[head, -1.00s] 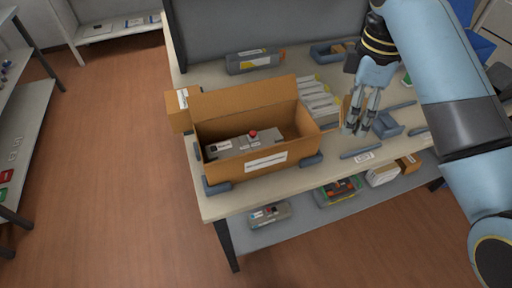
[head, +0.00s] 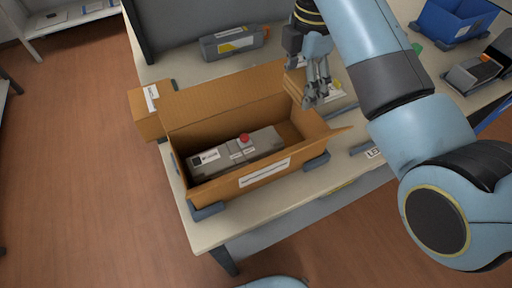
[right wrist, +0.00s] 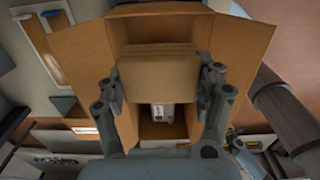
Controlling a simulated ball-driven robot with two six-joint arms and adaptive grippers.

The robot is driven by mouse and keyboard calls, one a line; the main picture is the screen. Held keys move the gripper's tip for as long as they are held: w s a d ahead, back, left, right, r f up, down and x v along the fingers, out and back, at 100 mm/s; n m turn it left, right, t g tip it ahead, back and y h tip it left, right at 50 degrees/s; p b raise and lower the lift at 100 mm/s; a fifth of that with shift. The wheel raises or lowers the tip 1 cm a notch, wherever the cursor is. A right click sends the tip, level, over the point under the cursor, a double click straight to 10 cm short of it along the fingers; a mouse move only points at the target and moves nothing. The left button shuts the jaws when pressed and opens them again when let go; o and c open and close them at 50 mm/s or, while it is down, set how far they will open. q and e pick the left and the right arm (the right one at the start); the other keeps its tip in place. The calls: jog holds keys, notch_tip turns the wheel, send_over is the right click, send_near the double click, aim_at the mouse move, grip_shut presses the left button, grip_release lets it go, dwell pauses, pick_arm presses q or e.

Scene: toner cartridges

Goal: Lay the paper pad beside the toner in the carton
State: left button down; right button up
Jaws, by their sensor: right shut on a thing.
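The open carton (head: 215,182) stands on the table with its flaps spread. The grey toner (head: 220,158) with a red knob lies inside it along the front wall; its end also shows in the right wrist view (right wrist: 162,112). My right gripper (head: 316,100) is over the carton's right end. In the right wrist view its two fingers are shut on the brown paper pad (right wrist: 158,78), one at each side, and the pad hides part of the carton's inside. In the head view the pad (head: 293,88) is mostly hidden behind the gripper. My left gripper is not in view.
A grey cartridge (head: 234,42) lies behind the carton, and a small brown box (head: 146,112) stands at its left. Grey corner blocks (head: 208,210) sit around the carton. A blue bin (head: 455,22) stands at the back right.

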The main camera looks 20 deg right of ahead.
send_over(290, 143)
notch_tip(290, 143, down, 12)
jog(key=shift+f, duration=0.95)
notch_tip(290, 143, down, 4)
jog(key=shift+r+b, duration=0.15)
jog(key=shift+b, duration=0.35)
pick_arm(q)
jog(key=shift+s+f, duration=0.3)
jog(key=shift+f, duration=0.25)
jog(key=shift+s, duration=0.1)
pick_arm(e)
jog(key=o, duration=0.8)
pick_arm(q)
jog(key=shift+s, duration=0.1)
pick_arm(e)
jog(key=shift+r, duration=0.1)
pick_arm(q)
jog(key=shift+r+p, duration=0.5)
jog(key=shift+p, duration=0.05)
pick_arm(e)
notch_tip(290, 143, up, 12)
